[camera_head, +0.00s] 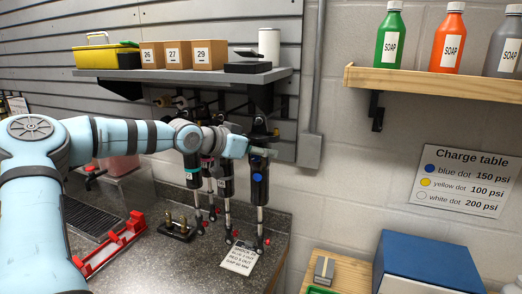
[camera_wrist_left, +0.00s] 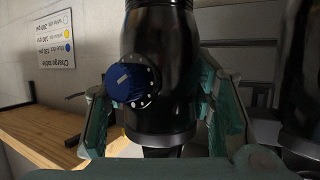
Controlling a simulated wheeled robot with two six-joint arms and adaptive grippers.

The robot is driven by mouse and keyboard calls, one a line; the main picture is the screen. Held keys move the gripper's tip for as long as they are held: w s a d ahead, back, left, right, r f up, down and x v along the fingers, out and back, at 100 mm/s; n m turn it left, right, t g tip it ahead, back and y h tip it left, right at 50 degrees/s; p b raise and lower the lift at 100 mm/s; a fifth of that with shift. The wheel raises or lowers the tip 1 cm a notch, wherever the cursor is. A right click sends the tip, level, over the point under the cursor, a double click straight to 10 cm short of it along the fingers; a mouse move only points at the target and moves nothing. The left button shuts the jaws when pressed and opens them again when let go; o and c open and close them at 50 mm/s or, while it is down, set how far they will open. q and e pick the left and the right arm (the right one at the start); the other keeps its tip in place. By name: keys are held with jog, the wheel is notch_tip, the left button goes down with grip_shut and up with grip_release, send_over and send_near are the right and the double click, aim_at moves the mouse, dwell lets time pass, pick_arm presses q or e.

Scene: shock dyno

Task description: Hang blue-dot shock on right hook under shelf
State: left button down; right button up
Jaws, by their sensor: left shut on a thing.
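The blue-dot shock (camera_head: 259,184) is upright, a black cylinder with a blue dot and a shaft ending low over the counter. My left gripper (camera_head: 262,146) is shut around its upper body, under the right end of the grey shelf (camera_head: 190,76). In the left wrist view, the black body and blue knob (camera_wrist_left: 124,86) of the shock sit between the two fingers of my left gripper (camera_wrist_left: 160,115). The right hook is hard to make out behind my gripper, so I cannot tell whether the shock's top touches it. My right gripper is not in view.
Other black shocks (camera_head: 226,183) hang close to its left. A paper note (camera_head: 240,258), a brass-fitting block (camera_head: 177,228) and a red rack (camera_head: 110,246) lie on the counter (camera_head: 180,265). A wooden shelf (camera_head: 440,83) with soap bottles is at right, above a blue box (camera_head: 425,262).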

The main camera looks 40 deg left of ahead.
pick_arm(q)
jog(key=shift+w, duration=0.4)
jog(key=shift+f, duration=0.15)
dwell(0.4)
jog(key=c, duration=0.6)
grip_release()
jog(key=shift+c, duration=0.2)
jog(key=shift+d, duration=0.1)
jog(key=shift+f, duration=0.15)
